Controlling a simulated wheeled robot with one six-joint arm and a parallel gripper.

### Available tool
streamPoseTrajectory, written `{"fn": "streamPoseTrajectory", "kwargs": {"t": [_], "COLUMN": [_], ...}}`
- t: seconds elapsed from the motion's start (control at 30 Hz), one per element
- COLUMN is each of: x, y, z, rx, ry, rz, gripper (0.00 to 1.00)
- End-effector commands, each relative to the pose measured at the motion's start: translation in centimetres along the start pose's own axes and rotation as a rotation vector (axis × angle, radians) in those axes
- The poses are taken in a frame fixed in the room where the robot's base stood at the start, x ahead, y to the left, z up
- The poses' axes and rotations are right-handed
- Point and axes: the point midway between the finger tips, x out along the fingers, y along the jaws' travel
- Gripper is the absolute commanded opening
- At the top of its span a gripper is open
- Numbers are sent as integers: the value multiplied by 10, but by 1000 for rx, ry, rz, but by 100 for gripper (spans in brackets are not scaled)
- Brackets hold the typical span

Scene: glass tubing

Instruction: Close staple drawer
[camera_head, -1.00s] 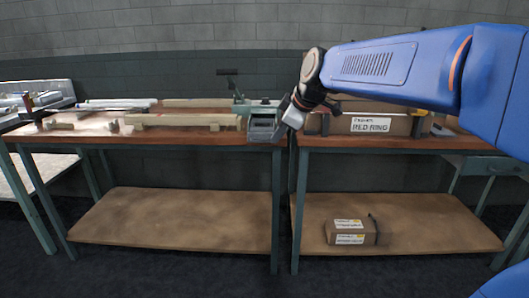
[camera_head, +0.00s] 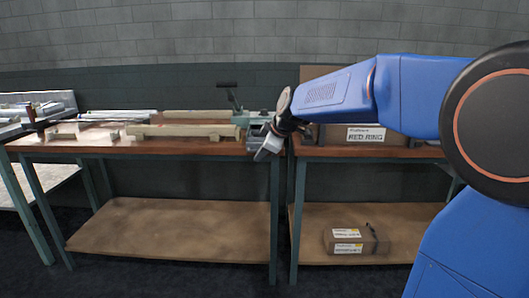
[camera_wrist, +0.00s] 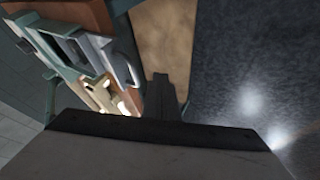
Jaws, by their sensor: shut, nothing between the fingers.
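The grey-green machine (camera_head: 250,117) with an upright lever stands at the right end of the left workbench; my arm covers its right part in the head view. In the wrist view the machine (camera_wrist: 72,45) is at upper left. A grey piece with a slot (camera_wrist: 122,65) on its near side looks like the staple drawer. I cannot tell how far out it is. My gripper (camera_head: 263,154) is shut and empty, in front of the bench edge near the machine. Its fingers (camera_wrist: 162,92) point away in the wrist view, apart from the drawer piece, over the lower shelf and floor.
A long pale beam (camera_head: 185,131) lies along the left workbench (camera_head: 100,147). A box marked RED RING (camera_head: 366,134) stands on the right bench behind my arm. A brown carton (camera_head: 357,242) sits on the right lower shelf. The floor in front is clear.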

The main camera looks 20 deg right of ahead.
Motion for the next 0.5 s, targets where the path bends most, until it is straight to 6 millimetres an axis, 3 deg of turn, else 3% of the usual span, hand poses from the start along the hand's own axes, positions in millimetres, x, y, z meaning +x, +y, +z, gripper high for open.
{"fn": "streamPoseTrajectory", "kwargs": {"t": [0.2,0.5], "x": [7,8], "y": [21,26], "z": [-2,-2], "rx": [1,1], "ry": [0,0], "rz": [-1,-1], "gripper": [0,0]}}
